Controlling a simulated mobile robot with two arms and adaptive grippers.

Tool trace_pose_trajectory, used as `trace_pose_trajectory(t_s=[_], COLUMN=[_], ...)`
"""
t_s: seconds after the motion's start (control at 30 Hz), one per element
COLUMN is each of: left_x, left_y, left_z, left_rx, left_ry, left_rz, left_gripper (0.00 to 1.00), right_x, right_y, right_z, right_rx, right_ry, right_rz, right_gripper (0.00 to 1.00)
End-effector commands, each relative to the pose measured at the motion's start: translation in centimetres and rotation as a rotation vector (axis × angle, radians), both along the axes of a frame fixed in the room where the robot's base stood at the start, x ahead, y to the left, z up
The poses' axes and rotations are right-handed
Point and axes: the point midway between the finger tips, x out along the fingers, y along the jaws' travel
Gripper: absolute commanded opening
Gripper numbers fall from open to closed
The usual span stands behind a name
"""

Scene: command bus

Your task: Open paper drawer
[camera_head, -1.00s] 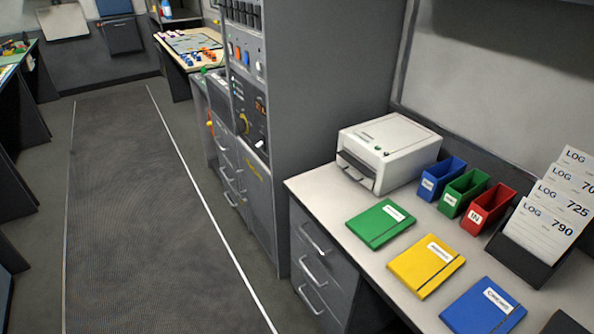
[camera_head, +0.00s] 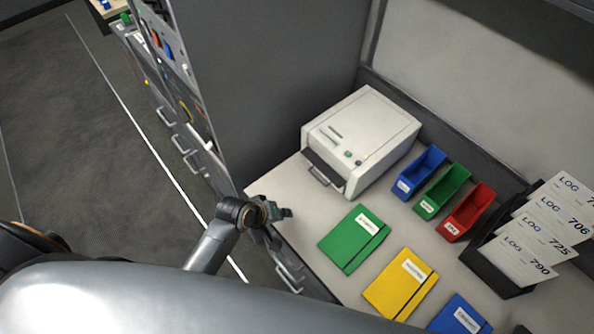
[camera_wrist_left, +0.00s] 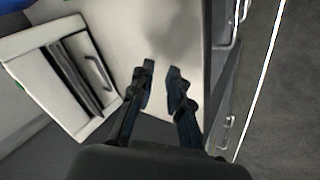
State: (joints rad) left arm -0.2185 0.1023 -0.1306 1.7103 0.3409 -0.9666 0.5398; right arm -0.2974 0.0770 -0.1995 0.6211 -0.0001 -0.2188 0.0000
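The white printer (camera_head: 362,138) stands on the desk against the back panel. Its dark paper drawer (camera_head: 325,170) with a silver handle is low on the printer's front; it looks shut or nearly so. The printer also shows tilted at the left of the left wrist view (camera_wrist_left: 35,75), with the drawer handle (camera_wrist_left: 99,74) facing my fingers. My left gripper (camera_head: 285,212) is over the desk's front left edge, in front of the drawer and apart from it. In the left wrist view its two fingers (camera_wrist_left: 159,82) are apart with nothing between them. My right gripper is out of view.
A green folder (camera_head: 353,240) and a yellow folder (camera_head: 400,284) lie right of my left gripper. Blue, green and red bins (camera_head: 468,210) stand beside the printer. A tall grey cabinet (camera_head: 270,80) rises at the left. Bare desktop (camera_head: 285,187) lies before the printer.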

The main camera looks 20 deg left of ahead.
Motion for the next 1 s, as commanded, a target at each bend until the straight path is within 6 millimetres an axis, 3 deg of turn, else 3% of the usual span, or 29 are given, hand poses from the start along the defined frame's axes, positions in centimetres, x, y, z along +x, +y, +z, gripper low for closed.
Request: trace_pose_trajectory(t_s=[0.03, 0.1, 0.3, 0.6, 1.0], left_x=[2.1, 4.6, 8.9, 10.4, 12.6], left_y=[-0.4, -1.0, -1.7, -2.4, -3.9], left_z=[1.4, 2.5, 4.6, 3.2, 0.6], left_rx=[-0.073, -0.176, -0.372, -0.401, -0.399], left_ry=[-0.01, -0.015, -0.011, -0.01, -0.01], left_rz=[0.073, 0.173, 0.356, 0.38, 0.379], left_gripper=[0.17, 0.17, 0.17, 0.17, 0.17], right_x=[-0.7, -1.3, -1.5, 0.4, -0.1], right_y=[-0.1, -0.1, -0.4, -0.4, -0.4], right_z=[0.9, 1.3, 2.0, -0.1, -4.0], right_rx=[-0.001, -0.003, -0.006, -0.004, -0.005], right_ry=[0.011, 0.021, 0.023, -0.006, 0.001], right_rz=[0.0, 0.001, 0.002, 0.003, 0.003], right_gripper=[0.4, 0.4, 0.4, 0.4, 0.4])
